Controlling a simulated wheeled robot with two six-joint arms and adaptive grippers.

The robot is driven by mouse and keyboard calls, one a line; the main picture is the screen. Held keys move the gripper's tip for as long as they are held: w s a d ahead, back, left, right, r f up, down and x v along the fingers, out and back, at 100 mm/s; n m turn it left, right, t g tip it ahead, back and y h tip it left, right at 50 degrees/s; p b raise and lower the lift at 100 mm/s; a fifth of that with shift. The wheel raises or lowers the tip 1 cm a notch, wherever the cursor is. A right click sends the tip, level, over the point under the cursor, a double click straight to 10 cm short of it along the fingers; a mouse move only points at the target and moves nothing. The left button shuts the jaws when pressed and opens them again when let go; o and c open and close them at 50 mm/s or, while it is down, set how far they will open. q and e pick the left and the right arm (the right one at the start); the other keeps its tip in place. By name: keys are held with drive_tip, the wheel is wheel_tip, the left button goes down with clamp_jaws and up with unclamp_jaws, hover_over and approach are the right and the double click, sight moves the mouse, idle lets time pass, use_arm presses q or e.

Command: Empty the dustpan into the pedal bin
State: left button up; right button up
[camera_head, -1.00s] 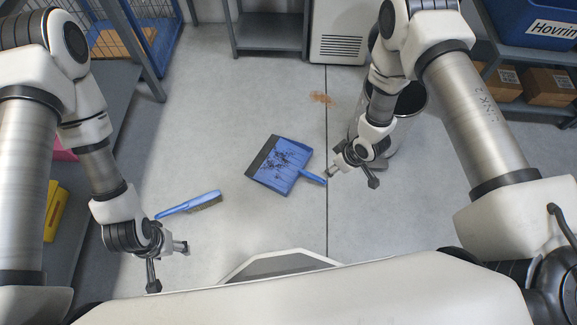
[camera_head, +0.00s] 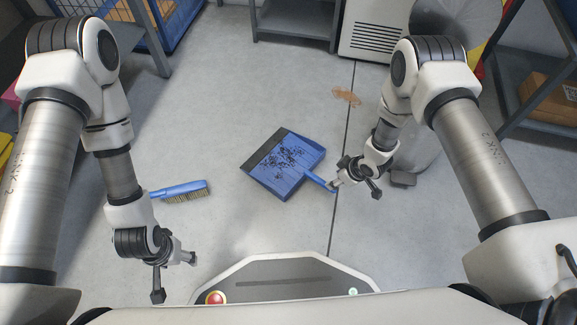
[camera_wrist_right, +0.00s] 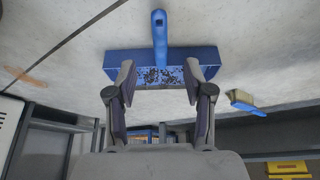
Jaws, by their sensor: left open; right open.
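The blue dustpan (camera_head: 286,166) lies on the floor with dark debris on its pan, its handle pointing right toward my right gripper (camera_head: 356,186). That gripper is open, with one fingertip close to the handle end; contact is unclear. In the right wrist view the fingers (camera_wrist_right: 160,88) are spread, and the dustpan handle (camera_wrist_right: 160,40) shows beyond them. My left gripper (camera_head: 175,277) is open and empty, low at the left, away from the dustpan.
A blue hand brush (camera_head: 180,190) lies on the floor left of the dustpan. A brown stain (camera_head: 346,96) marks the floor farther back. Shelving with a cardboard box (camera_head: 549,98) stands at the right. The floor between brush and dustpan is clear.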

drive_tip(key=b+x, duration=0.8)
drive_tip(key=x, duration=0.1)
clamp_jaws()
wheel_tip(320, 180, up, 12)
drive_tip(key=p, duration=1)
drive_tip(key=shift+r, duration=0.1)
idle(1.0)
